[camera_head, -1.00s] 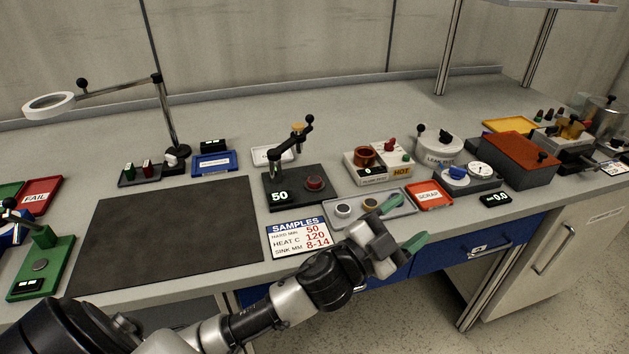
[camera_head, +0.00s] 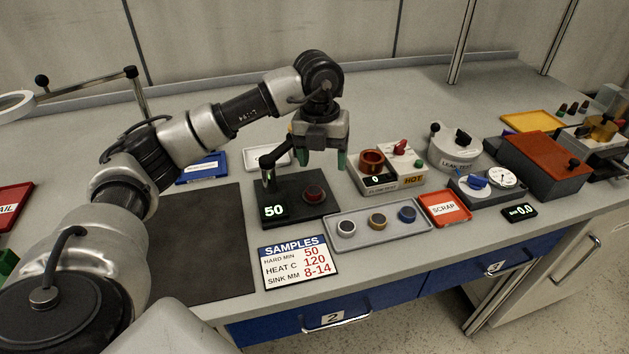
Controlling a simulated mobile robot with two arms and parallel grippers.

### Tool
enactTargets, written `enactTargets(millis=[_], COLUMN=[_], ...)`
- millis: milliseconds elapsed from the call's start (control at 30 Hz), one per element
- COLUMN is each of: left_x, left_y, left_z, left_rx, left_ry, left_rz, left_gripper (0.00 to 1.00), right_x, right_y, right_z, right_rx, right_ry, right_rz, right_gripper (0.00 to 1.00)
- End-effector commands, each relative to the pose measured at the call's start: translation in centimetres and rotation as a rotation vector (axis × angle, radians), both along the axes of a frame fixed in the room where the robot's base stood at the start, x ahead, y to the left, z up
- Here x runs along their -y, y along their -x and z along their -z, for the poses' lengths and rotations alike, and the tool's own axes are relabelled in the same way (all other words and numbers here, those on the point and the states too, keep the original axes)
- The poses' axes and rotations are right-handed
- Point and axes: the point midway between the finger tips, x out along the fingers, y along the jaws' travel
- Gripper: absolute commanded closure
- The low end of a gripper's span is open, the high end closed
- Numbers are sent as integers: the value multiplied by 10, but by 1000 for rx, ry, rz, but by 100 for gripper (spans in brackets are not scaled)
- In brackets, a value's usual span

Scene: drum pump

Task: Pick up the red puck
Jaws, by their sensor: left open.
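The red puck (camera_head: 314,193) sits on the black hardness tester (camera_head: 291,213), whose display reads 50, right of the tester's post. My left gripper (camera_head: 321,160) points down above and just behind the puck, its green fingers apart with nothing between them. The gripper and arm hide the upper part of the tester's lever. My right gripper is not in view.
A grey tray (camera_head: 362,235) with white, yellow and blue pucks lies in front right of the tester. The heater (camera_head: 382,182) with a copper cup stands close to the right. A samples card (camera_head: 299,262) and red scrap tray (camera_head: 444,208) are nearby.

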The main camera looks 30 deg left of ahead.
Motion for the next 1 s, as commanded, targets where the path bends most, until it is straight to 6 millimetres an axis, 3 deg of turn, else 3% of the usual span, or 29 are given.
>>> enactTargets(millis=[133, 433, 1000], left_x=[-19, -19, -26], left_y=[2, 1, -6], left_z=[-1, 42, 100], left_rx=[-20, -21, -19], left_ry=[-74, -74, -71], left_rz=[-46, -46, -43], left_gripper=[32, 32, 32], right_x=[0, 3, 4], right_y=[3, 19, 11], right_z=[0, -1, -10], right_rx=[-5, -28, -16], right_ry=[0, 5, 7], right_rz=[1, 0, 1], right_gripper=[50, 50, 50])
